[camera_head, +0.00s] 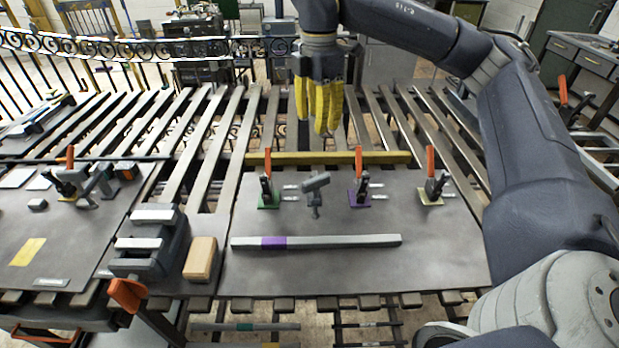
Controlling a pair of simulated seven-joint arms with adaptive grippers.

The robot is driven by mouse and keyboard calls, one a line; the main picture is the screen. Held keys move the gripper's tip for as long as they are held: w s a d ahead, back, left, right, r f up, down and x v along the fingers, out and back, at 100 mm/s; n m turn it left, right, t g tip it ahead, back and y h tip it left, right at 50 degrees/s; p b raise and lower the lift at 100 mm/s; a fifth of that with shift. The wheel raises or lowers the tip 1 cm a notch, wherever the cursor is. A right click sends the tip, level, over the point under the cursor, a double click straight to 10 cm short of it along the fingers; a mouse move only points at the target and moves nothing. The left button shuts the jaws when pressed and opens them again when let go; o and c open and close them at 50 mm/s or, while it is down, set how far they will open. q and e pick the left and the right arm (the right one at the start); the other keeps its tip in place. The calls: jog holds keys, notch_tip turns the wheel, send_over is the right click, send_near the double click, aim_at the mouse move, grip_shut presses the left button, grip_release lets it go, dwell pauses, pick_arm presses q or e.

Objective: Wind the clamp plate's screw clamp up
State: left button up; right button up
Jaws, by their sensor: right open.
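A steel plate (350,270) lies on the slatted table and carries clamps. A small grey screw clamp (314,196) with a tilted bar across its top stands near the plate's middle; I take it to be the screw clamp. Orange-handled toggle clamps stand beside it, one on a green base (267,190) to its left and one on a purple base (360,188) to its right. My right gripper (322,118), with yellow fingers pointing down, is open and empty. It is above and behind the grey clamp, apart from it. My left gripper is not in view.
A grey bar with a purple band (330,241) lies across the plate's front. Another toggle clamp (432,190) stands at the right. A grey vise (150,245) and tan block (202,259) are at the left. A second plate (40,235) carries more clamps.

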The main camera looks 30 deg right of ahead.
aim_at(316, 178)
notch_tip(316, 178, down, 17)
jog(key=shift+f, duration=0.1)
dwell(0.6)
jog(key=shift+o, duration=0.2)
grip_shut()
